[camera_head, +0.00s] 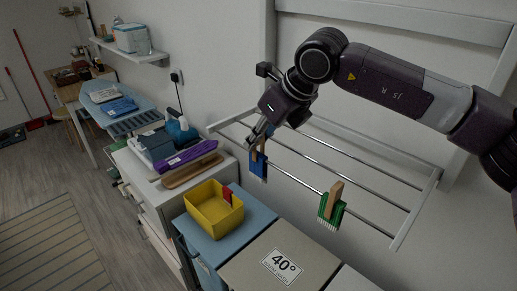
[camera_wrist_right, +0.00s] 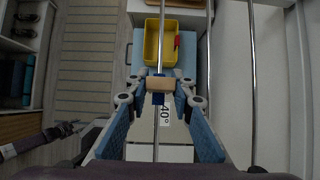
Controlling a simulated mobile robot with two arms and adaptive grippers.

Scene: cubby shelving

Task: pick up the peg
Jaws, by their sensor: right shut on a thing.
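A wooden peg (camera_wrist_right: 160,84) with a blue piece (camera_head: 258,166) under it sits on a thin metal rod of the wall rack. My right gripper (camera_head: 261,137) reaches down to this peg from above. In the right wrist view its fingertips are on both sides of the peg, shut on it. The peg is still at the rod. A second wooden peg (camera_head: 334,197) with a green piece (camera_head: 330,212) hangs further right on the rack, away from the gripper. A dark arm part, seemingly mine, shows at the lower left of the wrist view; its gripper is unclear.
The drying rack (camera_head: 400,234) has several parallel rods close to the gripper. Below stand a yellow bin (camera_head: 207,216) with a red item (camera_head: 227,194) in it, and a beige lid marked 40° (camera_head: 247,269). A purple item (camera_head: 190,155) lies further left.

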